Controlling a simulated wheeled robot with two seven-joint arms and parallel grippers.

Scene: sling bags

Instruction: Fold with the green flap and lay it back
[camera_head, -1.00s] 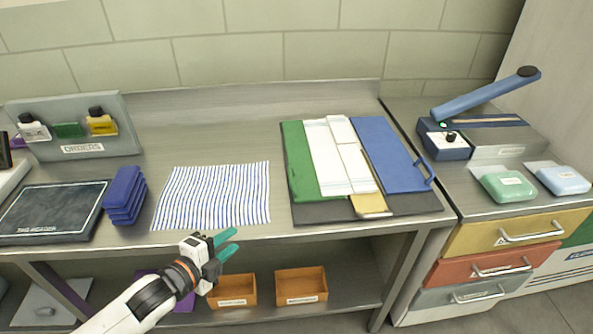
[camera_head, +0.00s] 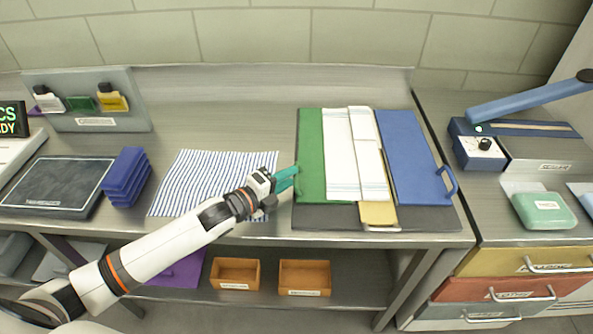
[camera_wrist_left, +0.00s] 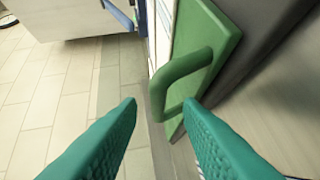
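The green flap (camera_head: 311,150) lies flat at the left side of the dark folding board (camera_head: 335,216). Its raised green handle (camera_wrist_left: 185,80) shows in the left wrist view, just ahead of my fingertips. A white folded cloth (camera_head: 343,160) lies in the middle of the board, between the green flap and the blue flap (camera_head: 407,150). A yellow flap (camera_head: 378,212) shows partly below the cloth. My left gripper (camera_head: 292,180) is open at the green flap's left edge; in the left wrist view its teal fingers (camera_wrist_left: 165,125) are apart with nothing between them. My right gripper is not in view.
A striped cloth (camera_head: 195,180) lies left of the board, beside stacked blue blocks (camera_head: 125,178) and a dark slate pad (camera_head: 55,185). A sealer with a blue arm (camera_head: 530,97) stands right. Two orange bins (camera_head: 305,277) sit on the lower shelf.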

